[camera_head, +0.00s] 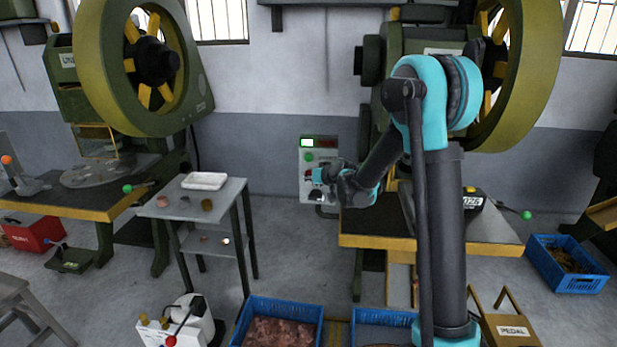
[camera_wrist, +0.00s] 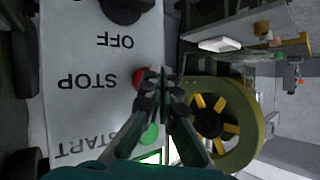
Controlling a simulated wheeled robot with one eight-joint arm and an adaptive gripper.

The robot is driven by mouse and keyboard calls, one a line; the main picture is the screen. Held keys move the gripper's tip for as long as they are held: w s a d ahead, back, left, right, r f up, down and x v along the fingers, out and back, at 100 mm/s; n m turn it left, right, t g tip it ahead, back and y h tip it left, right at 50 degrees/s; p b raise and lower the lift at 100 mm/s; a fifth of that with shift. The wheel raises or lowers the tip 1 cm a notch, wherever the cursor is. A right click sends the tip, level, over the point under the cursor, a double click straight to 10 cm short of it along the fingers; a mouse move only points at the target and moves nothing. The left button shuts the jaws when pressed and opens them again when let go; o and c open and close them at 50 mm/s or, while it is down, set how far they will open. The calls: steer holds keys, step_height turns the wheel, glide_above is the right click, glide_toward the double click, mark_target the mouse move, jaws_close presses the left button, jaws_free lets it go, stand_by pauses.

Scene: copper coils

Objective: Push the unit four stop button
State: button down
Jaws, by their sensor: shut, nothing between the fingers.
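A pale control panel (camera_head: 306,188) stands against the back wall beside the right press, and its face fills the left of the wrist view (camera_wrist: 75,45). The red button (camera_wrist: 139,77) is beside the word STOP. A green button (camera_wrist: 150,135) is near START, and a black knob (camera_wrist: 124,8) is near OFF. My gripper (camera_wrist: 164,76) is shut and empty. Its fingertips overlap the right edge of the red button in the wrist view; I cannot tell whether they touch it. My gripper (camera_head: 318,176) is in front of the panel in the head view. No unit number is readable on the panel.
The right press's workbench (camera_head: 370,241) is just below and right of my gripper. A small metal table (camera_head: 168,207) stands left of the panel. Blue crates (camera_head: 270,304) sit on the floor in front, with open floor between them and the panel.

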steer(key=shift+w, duration=0.5)
stand_by(0.4)
steer(key=shift+s, duration=0.95)
steer(key=s, duration=0.5)
steer(key=shift+a, duration=0.15)
stand_by(0.7)
steer(key=s+d+f+m+g+h, duration=0.1)
steer(key=s+d+f+g+h, duration=0.1)
steer(key=s+d, duration=0.7)
steer(key=s+d+f+m+g+h, duration=0.2)
steer(key=s+d+f, duration=0.2)
steer(key=s+d, duration=0.6)
steer(key=s+d+f+m+g+h, duration=0.1)
steer(key=s+d+f+h, duration=0.1)
steer(key=s+d, duration=0.7)
steer(key=s+h, duration=0.1)
steer(key=s, duration=0.7)
steer(key=shift+d+f+g, duration=0.3)
steer(key=shift+f+g, duration=0.1)
